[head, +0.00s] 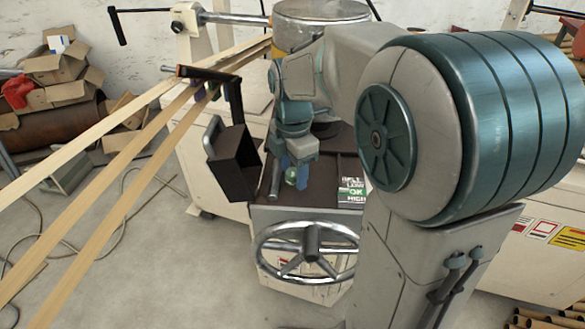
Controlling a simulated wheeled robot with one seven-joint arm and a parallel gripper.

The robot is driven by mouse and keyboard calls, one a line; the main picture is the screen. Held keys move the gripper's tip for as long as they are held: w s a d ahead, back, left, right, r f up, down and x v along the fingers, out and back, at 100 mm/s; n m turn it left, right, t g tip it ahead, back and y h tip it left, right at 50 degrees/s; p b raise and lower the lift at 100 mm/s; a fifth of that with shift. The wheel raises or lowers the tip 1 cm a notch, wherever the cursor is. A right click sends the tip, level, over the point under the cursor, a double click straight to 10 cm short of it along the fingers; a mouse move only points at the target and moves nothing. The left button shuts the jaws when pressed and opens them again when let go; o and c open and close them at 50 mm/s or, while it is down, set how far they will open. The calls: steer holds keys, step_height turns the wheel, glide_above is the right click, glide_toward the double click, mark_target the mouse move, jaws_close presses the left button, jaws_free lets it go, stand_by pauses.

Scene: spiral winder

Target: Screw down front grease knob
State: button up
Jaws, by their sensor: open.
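My gripper (298,168) hangs at the end of my arm, pointing down over the dark top of the machine's front cabinet (262,212). It looks open. A small green and blue piece (302,180) shows right at the fingertips. I cannot tell whether it is the front grease knob or part of the gripper, nor whether they touch. A short grey rod (275,180) stands just left of the fingers. No grease knob can be made out clearly; my gripper and arm cover part of the cabinet top.
A chrome handwheel (310,226) sits on the cabinet's front. Pale strips (120,160) run diagonally at left. A green and white label panel (351,190) lies right of the fingers. Cartons (58,68) are piled far left.

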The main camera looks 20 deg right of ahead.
steer(key=c, duration=1)
steer(key=shift+o, duration=0.2)
